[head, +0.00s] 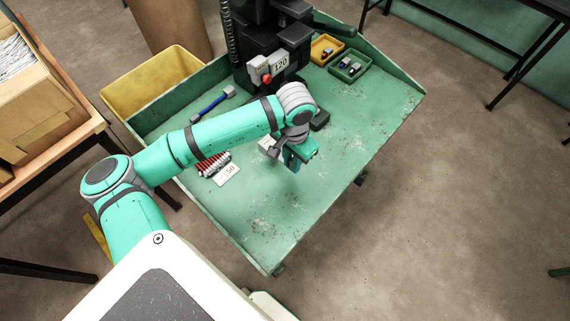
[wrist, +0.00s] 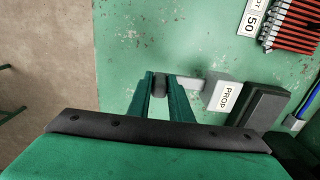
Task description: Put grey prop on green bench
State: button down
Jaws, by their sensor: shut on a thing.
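The grey prop (wrist: 220,91) is a light grey block with a PROP label and a rod ending in a dark knob. My gripper (wrist: 161,84) is shut on the dark knob end. In the head view the prop's block (head: 268,146) shows just left of my gripper (head: 291,163), partly behind it. The green bench (head: 260,215) has a worn top that lies under the prop and gripper. I cannot tell whether the prop touches the bench top or is slightly above it.
A dark block (head: 320,120) lies beside the prop. Red rods (head: 214,163) with a 50 card (head: 228,175) lie left, near a blue-handled tool (head: 212,103). The black press (head: 268,45) and yellow (head: 326,49) and green (head: 349,66) trays stand behind. The front bench is clear.

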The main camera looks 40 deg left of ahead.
jog(key=a+f, duration=0.2)
jog(key=f, duration=0.1)
jog(key=shift+a, duration=0.3)
jog(key=shift+w+a+f, duration=0.1)
jog(key=shift+f, duration=1.8)
jog(key=c, duration=1.6)
grip_release()
notch_tip(320, 180, up, 12)
jog(key=shift+r, duration=0.2)
